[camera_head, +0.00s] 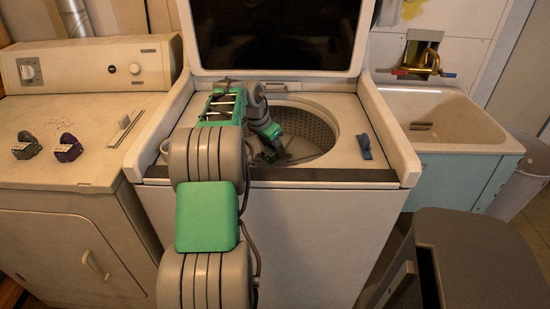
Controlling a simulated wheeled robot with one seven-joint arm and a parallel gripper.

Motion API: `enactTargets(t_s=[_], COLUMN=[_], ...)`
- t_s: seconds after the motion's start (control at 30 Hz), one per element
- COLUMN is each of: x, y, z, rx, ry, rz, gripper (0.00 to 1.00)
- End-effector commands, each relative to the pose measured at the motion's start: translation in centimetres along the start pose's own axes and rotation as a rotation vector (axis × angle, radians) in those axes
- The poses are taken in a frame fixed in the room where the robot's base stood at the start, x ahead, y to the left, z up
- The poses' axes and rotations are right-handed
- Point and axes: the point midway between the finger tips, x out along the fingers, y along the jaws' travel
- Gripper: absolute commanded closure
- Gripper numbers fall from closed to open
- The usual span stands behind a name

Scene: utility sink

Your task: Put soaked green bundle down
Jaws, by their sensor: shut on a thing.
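My gripper (276,155) reaches down into the open drum of the top-loading washer (312,117), at the near left side of the opening. It is shut on a small dark green thing (284,157), which looks like the soaked green bundle. The bundle is mostly hidden by the gripper and the shade of the drum, so its shape is unclear. I cannot tell whether it touches the drum.
The washer's lid (277,35) stands open behind. A blue object (364,146) lies on the washer top, right of the opening. Left is a dryer (75,105) with two dark small objects. Right are a utility sink (455,122) and a grey bin (480,255).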

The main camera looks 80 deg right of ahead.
Motion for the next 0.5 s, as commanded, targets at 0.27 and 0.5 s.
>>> enactTargets(t_s=[0.27,0.5], x=[3.8,4.7], y=[-0.4,-0.5], z=[0.1,0.5], rx=[-0.001,0.000], ry=[0.001,0.003], rz=[-0.002,-0.005], gripper=[1.00,1.00])
